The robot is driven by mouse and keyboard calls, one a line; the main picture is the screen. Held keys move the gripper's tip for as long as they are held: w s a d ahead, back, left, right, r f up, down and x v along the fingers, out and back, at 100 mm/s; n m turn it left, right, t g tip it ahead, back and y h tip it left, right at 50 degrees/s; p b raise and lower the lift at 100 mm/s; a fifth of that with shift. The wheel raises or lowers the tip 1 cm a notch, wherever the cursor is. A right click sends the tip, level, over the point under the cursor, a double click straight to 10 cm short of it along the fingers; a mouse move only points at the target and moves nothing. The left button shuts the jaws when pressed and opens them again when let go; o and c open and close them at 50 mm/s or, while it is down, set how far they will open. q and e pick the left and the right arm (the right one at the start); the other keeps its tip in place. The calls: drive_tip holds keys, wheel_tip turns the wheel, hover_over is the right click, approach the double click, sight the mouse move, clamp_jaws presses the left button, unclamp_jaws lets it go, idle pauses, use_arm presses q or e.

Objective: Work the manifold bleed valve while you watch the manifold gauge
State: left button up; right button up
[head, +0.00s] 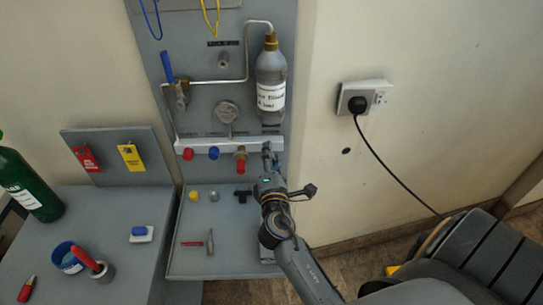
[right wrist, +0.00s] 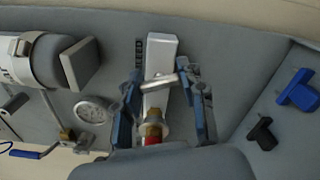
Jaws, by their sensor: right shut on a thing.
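The white manifold bar (head: 205,146) runs across the upright grey panel, with a red knob (head: 188,154), a blue knob (head: 213,152) and a brass fitting with a red end (head: 241,160) along it. The round manifold gauge (head: 227,112) is above the bar; it also shows in the right wrist view (right wrist: 93,110), where its reading is too small to make out. My right gripper (head: 268,155) is at the bar's right end. In the right wrist view its fingers are on both sides of the silver handle of the bleed valve (right wrist: 160,81), shut on it. My left gripper is out of view.
A labelled clear bottle (head: 271,80) hangs just above my right gripper. A shelf (head: 225,262) below holds small fittings and a hammer-like tool (head: 210,242). A wall socket with a black cord (head: 358,103) is at right.

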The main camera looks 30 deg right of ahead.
drive_tip(key=m+b, duration=0.3)
drive_tip(key=shift+f+m, duration=0.25)
drive_tip(key=shift+m, duration=0.15)
drive_tip(key=shift+r+m, duration=0.25)
drive_tip(key=shift+m, duration=0.35)
drive_tip(key=o, duration=1.2)
drive_tip(key=shift+c, duration=0.2)
